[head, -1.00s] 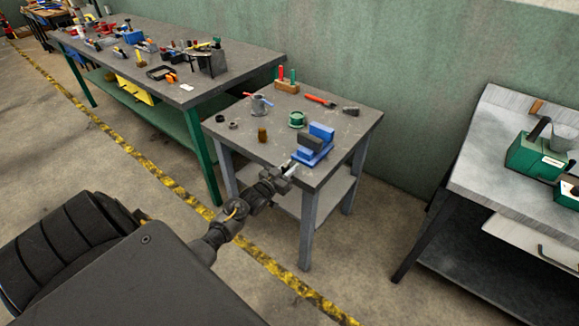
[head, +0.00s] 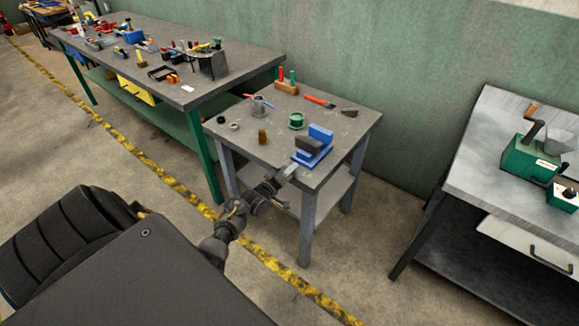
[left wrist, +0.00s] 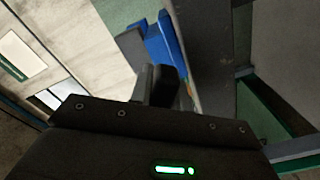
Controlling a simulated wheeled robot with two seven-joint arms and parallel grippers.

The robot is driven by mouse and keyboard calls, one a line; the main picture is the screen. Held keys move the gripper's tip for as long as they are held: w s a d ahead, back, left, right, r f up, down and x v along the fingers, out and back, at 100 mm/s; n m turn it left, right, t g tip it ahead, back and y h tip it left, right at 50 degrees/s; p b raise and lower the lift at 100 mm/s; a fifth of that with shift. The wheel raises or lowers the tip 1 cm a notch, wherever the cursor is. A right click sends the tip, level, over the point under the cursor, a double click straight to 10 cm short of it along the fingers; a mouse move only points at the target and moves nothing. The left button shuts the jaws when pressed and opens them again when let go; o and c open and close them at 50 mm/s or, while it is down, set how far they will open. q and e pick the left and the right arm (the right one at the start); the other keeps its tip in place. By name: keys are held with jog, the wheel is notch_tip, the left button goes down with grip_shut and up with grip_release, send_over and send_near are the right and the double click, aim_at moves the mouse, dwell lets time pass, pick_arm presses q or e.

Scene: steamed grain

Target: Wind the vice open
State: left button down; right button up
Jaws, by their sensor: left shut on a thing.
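The blue vice (head: 321,133) with grey jaw parts stands at the front right edge of the small grey table. It also shows in the left wrist view (left wrist: 174,45), just beyond my gripper. My left gripper (head: 286,172) is at the near end of the vice, in front of the table edge. It is shut on the vice handle, which is mostly hidden by the gripper. In the left wrist view a dark piece (left wrist: 160,85) stands between gripper and vice. The gap between the jaws is too small to judge. My right gripper is not in view.
The small table (head: 335,171) also holds a green round part (head: 296,121), a brass cylinder (head: 262,136), a metal mug (head: 258,107) and a red-handled tool (head: 319,102). A long workbench (head: 240,75) stands behind left. Another bench (head: 490,185) with a green machine stands right.

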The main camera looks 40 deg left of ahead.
pick_arm(q)
jog(key=n+p, duration=0.1)
jog(key=n, duration=0.3)
jog(key=shift+n+p, duration=0.55)
jog(key=shift+n, duration=0.95)
jog(key=c, duration=1.6)
grip_release()
jog(key=shift+s, duration=0.1)
jog(key=s, duration=1)
jog(key=shift+s+d, duration=0.2)
jog(key=shift+s, duration=0.15)
